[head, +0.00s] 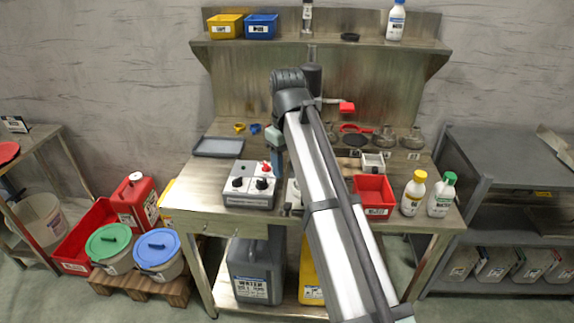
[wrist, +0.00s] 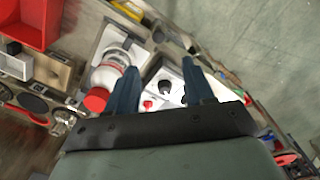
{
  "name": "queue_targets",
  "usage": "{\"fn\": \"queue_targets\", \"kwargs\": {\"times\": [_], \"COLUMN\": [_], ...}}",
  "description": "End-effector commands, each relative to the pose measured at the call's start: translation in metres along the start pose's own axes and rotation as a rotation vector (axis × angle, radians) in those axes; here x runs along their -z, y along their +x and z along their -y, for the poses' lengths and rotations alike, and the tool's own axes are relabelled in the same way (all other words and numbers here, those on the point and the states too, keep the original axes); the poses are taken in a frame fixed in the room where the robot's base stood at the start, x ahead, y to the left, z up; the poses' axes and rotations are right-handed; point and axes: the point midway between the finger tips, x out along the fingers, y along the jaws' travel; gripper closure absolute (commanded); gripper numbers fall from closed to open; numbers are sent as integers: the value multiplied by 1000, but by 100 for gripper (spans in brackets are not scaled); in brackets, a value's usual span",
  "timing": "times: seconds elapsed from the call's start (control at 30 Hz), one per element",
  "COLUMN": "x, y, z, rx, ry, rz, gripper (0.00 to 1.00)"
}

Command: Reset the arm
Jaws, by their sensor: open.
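My gripper (wrist: 160,72) is open and shows two blue fingers in the wrist view, with no object visibly held. In the head view, my arm runs up over the middle of the workbench (head: 190,212); a blue finger shows beside it and the rest of the gripper is hidden. A control box with dark knobs and a red one shows between and beyond the fingers in the wrist view (wrist: 172,72).
On the bench, a grey control box (head: 250,185) stands left of my arm and a red bin (head: 374,195) right of it. A yellow-capped bottle (head: 413,193) and a green-capped bottle (head: 441,195) stand at the right. A grey tray (head: 218,147) lies back left.

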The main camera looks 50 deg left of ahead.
Motion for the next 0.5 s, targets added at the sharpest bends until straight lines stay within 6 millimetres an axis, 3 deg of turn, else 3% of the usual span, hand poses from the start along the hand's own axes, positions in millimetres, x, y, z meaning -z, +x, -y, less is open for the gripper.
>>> {"fn": "queue_targets", "kwargs": {"times": [0.37, 0.5], "x": [0, -10], "y": [1, 18], "z": [0, -10], "rx": [0, -1], "ry": [1, 20], "rz": [0, 11], "gripper": [48, 48]}}
